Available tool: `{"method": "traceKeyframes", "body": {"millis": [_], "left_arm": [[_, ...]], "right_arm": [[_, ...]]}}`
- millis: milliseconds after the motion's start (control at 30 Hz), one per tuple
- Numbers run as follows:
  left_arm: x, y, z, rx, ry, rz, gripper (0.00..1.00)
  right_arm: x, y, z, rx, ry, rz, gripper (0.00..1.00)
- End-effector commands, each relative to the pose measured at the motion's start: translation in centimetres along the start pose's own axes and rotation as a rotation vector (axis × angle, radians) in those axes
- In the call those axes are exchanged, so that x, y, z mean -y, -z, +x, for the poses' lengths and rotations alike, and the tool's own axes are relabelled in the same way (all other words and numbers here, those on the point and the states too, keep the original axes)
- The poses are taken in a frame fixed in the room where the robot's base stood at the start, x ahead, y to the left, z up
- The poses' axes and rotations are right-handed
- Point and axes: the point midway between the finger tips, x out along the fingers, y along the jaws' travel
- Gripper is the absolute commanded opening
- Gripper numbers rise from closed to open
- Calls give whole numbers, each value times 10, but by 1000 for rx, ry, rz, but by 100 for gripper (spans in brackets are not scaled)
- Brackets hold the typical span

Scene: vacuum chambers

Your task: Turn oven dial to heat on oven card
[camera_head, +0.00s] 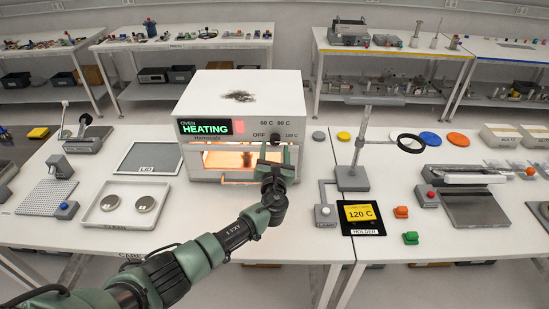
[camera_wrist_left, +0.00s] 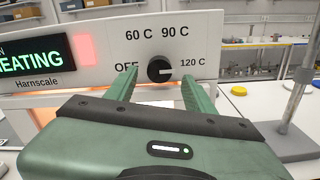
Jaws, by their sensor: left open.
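The white oven (camera_head: 240,95) stands on the middle table, its lit display reading HEATING beside a red light. Its black dial (camera_wrist_left: 159,71) is ringed by OFF, 60 C, 90 C and 120 C. A light mark on the dial points right, toward 120 C. The yellow oven card (camera_head: 360,213) reads 120 C and lies in the black holder. My left gripper (camera_head: 275,153) is at the oven's front right. In the wrist view its open fingers (camera_wrist_left: 160,88) stand on either side of the dial; contact cannot be told. My right gripper is not in view.
The oven window glows orange. A tray (camera_head: 122,222) with two round metal parts sits left of the oven. A stand with a ring (camera_head: 357,175) is to the right.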

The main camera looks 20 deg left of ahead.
Motion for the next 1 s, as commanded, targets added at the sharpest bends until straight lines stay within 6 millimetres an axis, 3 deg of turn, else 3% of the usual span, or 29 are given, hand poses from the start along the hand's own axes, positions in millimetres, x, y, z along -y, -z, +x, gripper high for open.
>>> {"method": "traceKeyframes", "body": {"millis": [200,400,1000], "left_arm": [[0,2,-35,-2,1,-1,54],[0,2,-55,-2,0,-1,54],[-1,6,-64,-24,-6,-55,54]], "right_arm": [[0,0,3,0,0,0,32],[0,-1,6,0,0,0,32],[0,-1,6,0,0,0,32]]}}
